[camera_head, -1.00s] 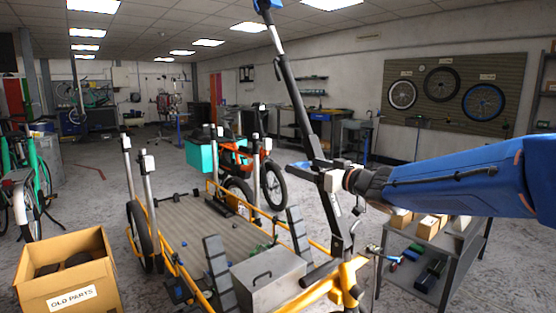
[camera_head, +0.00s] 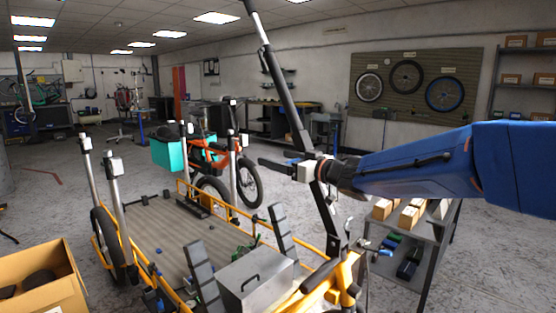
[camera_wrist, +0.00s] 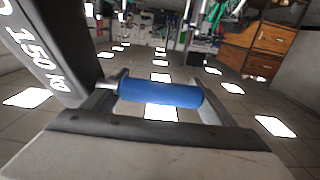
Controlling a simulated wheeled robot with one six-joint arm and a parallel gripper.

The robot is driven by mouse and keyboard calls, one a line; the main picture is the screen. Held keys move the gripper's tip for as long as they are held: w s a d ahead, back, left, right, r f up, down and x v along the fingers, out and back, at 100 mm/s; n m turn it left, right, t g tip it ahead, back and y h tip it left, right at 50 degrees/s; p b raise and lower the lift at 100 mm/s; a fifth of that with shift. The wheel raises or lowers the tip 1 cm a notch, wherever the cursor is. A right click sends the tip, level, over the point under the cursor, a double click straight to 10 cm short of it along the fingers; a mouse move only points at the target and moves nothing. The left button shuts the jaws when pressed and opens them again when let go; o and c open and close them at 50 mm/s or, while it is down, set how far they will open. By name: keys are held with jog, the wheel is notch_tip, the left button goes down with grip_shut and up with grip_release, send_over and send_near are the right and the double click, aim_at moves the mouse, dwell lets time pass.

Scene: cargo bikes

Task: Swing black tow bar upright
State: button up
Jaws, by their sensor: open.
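The black tow bar (camera_head: 281,83) rises from the front of the yellow cargo trailer (camera_head: 311,283). It leans up and to the left, and its top is cut off by the frame. My gripper (camera_head: 277,164) is beside the bar at mid height, fingers pointing left. In the wrist view the dark bar (camera_wrist: 62,45), with white "150 KG" lettering, stands close at left. A blue cylindrical grip (camera_wrist: 160,93) sticks out from it and lies between my gripper's (camera_wrist: 158,105) open fingers. Whether a finger touches the grip I cannot tell.
A metal box (camera_head: 256,282) and ramps (camera_head: 203,276) sit on the trailer bed. A grey shelf cart (camera_head: 418,246) with cardboard boxes stands right, below my arm. An open cardboard box (camera_head: 62,280) is at lower left.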

jog(key=c, duration=1.2)
jog(key=s+d+r+t+y, duration=0.1)
jog(key=s+d, duration=0.1)
jog(key=d, duration=0.1)
jog(key=s+d+r+y, duration=0.1)
jog(key=s+d+r, duration=0.1)
jog(key=s+d, duration=0.1)
jog(key=s+d+r+t+y, duration=0.1)
jog(key=s+d+r, duration=0.1)
jog(key=s+d, duration=0.1)
jog(key=shift+s+d+t, duration=0.2)
jog(key=shift+d+t, duration=0.1)
jog(key=shift+d, duration=0.6)
jog(key=shift+c, duration=0.2)
jog(key=shift+r, duration=0.1)
jog(key=o, duration=1.2)
jog(key=shift+o, duration=0.2)
jog(key=shift+d, duration=0.1)
jog(key=v, duration=1.7)
jog(key=shift+f, duration=0.4)
